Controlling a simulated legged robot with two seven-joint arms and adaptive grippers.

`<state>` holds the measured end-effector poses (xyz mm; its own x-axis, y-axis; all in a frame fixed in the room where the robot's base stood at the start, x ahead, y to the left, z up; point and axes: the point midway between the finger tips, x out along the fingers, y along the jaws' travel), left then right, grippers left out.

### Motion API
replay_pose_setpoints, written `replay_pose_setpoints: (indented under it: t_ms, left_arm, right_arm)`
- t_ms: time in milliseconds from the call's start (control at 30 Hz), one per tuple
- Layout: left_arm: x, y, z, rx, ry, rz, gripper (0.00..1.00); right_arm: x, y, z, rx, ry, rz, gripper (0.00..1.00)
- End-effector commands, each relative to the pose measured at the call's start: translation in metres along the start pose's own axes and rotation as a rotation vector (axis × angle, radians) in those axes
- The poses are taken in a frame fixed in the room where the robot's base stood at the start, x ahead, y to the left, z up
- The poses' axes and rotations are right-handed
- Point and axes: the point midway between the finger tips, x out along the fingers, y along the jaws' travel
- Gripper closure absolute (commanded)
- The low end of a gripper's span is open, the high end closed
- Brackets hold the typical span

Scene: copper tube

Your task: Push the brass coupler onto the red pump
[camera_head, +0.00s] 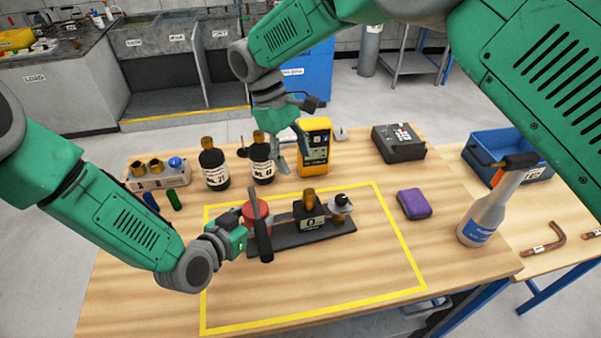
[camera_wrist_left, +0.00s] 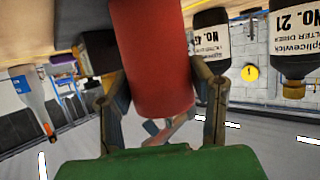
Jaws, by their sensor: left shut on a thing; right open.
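The red pump (camera_head: 254,211) stands at the left end of a dark base plate (camera_head: 318,239), partly hidden by a dark upright piece. My left gripper (camera_head: 254,236) is at the pump. In the left wrist view, its fingers (camera_wrist_left: 162,105) are on either side of the red cylinder (camera_wrist_left: 155,55), shut on it. Brass fittings (camera_head: 155,166) stand in a pale holder at the back left; I cannot tell whether one is the coupler. My right gripper (camera_head: 290,158) is open and empty, between a black bottle and the yellow meter.
A black brass-topped block (camera_head: 308,217) sits on the plate beside the pump. Black bottles (camera_head: 214,170) and a yellow meter (camera_head: 315,150) stand behind. A purple block (camera_head: 414,204) and spray bottle (camera_head: 484,218) are on the right. The front of the yellow outline is clear.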

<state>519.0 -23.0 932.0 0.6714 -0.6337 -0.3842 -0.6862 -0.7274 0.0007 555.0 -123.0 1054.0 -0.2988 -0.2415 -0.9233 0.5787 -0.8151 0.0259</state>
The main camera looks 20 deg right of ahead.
Motion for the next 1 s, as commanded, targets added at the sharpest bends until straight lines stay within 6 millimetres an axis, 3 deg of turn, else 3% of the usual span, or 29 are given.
replay_pose_setpoints:
  t_ms: [367,400,467,800,1000]
  left_arm:
    - [0.0,-0.001,0.001,0.0,-0.001,-0.002,1.0]
    - [0.0,-0.001,0.001,0.0,-0.001,-0.002,0.45]
    - [0.0,-0.001,0.001,0.0,-0.001,-0.002,0.28]
    - [-0.002,0.0,0.0,0.0,-0.001,0.0,0.28]
    - [-0.027,-0.001,0.001,0.0,-0.003,0.0,0.28]
  right_arm:
    - [-0.007,0.0,0.0,-0.001,-0.001,0.0,0.51]
    - [-0.007,0.0,0.0,-0.001,-0.001,0.0,0.51]
    - [-0.007,0.0,0.0,-0.001,-0.001,0.0,0.51]
    - [-0.007,0.0,0.0,-0.001,-0.001,0.0,0.51]
    - [-0.007,0.0,0.0,-0.001,-0.001,0.0,0.51]
